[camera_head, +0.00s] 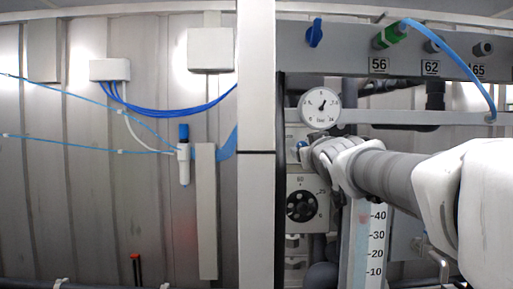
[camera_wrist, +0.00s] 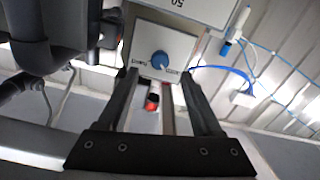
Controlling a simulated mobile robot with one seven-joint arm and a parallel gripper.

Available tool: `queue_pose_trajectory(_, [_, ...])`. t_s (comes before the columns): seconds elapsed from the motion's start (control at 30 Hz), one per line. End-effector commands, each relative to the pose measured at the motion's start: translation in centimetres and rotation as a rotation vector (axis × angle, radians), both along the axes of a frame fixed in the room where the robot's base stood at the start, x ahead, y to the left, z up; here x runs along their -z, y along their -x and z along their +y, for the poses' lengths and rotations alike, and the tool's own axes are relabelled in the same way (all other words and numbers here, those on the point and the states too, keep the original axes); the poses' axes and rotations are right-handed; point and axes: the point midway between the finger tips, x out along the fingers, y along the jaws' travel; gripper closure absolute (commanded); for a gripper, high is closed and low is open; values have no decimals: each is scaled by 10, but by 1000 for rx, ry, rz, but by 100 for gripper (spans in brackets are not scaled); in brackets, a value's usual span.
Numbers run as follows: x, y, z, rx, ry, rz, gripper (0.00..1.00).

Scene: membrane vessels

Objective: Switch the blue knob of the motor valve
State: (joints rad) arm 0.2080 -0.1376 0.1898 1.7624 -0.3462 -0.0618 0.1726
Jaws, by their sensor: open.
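The blue knob (camera_wrist: 160,60) sits on a white square plate (camera_wrist: 180,44) in the wrist view, with small lettering on both sides of it. My gripper (camera_wrist: 160,78) is open, its two dark fingers pointing toward the plate. The knob shows between and a little beyond the fingertips, apart from both fingers. In the head view my arm reaches in from the right and hides most of the valve area. A small blue spot (camera_head: 301,145) shows left of my wrist; I cannot tell whether it is the same knob. My fingers are hidden there.
A pressure gauge (camera_head: 321,104) stands just above my wrist. A box with a black dial (camera_head: 302,206) and a scaled tube (camera_head: 375,240) are below. A white post (camera_head: 256,120) stands left. Another blue handle (camera_head: 314,33) is on the upper panel. Dark pipes (camera_wrist: 50,50) crowd the wrist view's left.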

Motion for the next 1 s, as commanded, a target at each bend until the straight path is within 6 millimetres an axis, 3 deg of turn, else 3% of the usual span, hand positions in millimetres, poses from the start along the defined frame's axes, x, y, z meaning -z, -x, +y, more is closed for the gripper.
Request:
queue_pose_trajectory(0.1, [2, -19, -2, 2, -4, 2, 33])
queue_pose_trajectory(0.7, [-3, -63, 0, -5, -4, 3, 33])
queue_pose_trajectory(1.0, [0, -72, 0, -1, -3, 1, 33])
